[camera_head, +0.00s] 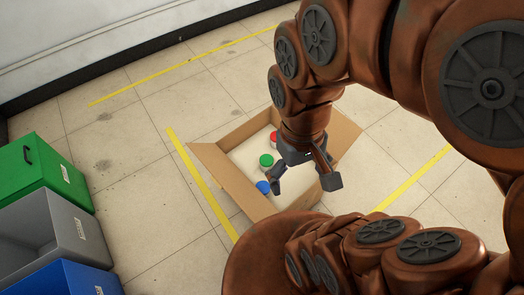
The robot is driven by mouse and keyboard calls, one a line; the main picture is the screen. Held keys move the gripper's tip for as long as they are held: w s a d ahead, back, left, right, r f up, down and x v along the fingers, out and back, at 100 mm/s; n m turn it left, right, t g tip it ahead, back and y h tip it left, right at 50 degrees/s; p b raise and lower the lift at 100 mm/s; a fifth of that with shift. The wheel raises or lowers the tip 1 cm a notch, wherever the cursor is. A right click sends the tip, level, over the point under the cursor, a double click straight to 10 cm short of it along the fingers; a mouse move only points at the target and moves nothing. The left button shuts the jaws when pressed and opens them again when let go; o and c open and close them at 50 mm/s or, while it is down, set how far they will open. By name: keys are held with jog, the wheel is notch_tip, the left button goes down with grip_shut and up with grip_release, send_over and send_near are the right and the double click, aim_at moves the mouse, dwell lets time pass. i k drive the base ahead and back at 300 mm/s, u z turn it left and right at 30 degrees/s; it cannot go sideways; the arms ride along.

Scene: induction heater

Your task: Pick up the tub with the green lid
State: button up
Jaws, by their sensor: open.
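The tub with the green lid (266,161) sits inside an open cardboard box (231,200) on the floor. A tub with a red lid (273,138) stands behind it and a tub with a blue lid (263,187) in front of it, both in the same box. My gripper (304,186) hangs over the box, just right of the green-lidded tub in the picture. Its fingers are spread and nothing shows between them. The gripper's height above the tubs is hard to tell. My arm hides part of the box's back side.
At the left stand a green bin (40,178), a grey bin (68,237) and a blue bin (65,280). The box flaps stick outward. Yellow lines (200,183) mark the tiled floor, which is clear around the box. A wall runs along the back left.

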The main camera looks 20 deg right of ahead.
aim_at(266, 160)
jog(key=k, duration=1.2)
jog(key=u, duration=0.75)
jog(key=i, duration=1.35)
jog(key=z, duration=0.8)
